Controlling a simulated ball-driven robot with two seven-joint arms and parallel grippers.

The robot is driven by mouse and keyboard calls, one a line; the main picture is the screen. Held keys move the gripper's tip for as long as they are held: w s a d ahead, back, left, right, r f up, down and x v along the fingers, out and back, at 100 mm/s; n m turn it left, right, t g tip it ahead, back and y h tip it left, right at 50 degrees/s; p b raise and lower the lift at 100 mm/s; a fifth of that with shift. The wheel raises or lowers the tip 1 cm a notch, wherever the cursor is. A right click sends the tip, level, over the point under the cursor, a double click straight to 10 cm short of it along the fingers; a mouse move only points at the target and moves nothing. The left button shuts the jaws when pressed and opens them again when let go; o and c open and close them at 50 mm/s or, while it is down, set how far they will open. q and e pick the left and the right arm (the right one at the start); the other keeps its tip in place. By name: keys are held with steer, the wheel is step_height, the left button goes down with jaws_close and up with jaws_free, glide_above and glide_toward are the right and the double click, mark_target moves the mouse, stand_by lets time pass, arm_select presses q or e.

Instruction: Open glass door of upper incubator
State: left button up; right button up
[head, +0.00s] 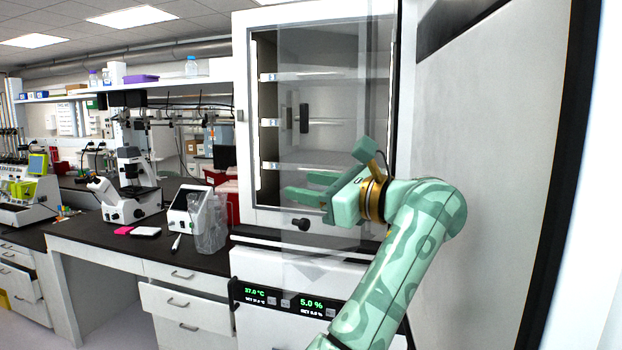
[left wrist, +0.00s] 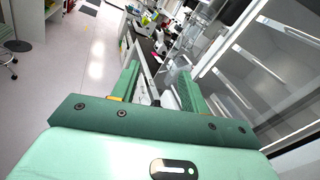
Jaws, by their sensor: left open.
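The upper incubator (head: 241,150) stands in the middle of the head view, with shelves inside. Its clear glass door (head: 325,90) looks swung partway out towards me, its free edge on the left and its lower corner hanging below the chamber opening. A small black handle (head: 304,118) is on the glass. My left gripper (head: 297,186) is open and empty, fingers pointing left, in front of the lower chamber. It overlaps the glass in the picture; I cannot tell whether it touches it.
The solid outer door (head: 480,130) stands wide open at the right, close to my arm. The lower unit's display panel (head: 285,299) is below. A bench (head: 90,235) with microscope (head: 130,185) and instruments is at left.

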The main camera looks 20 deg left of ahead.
arm_select(q)
steer(key=s+d+r, duration=0.2)
steer(key=s+r, duration=0.1)
steer(key=s, duration=0.5)
steer(key=shift+s+d+r, duration=0.2)
steer(key=shift+d+r, duration=0.1)
steer(key=shift+r, duration=0.05)
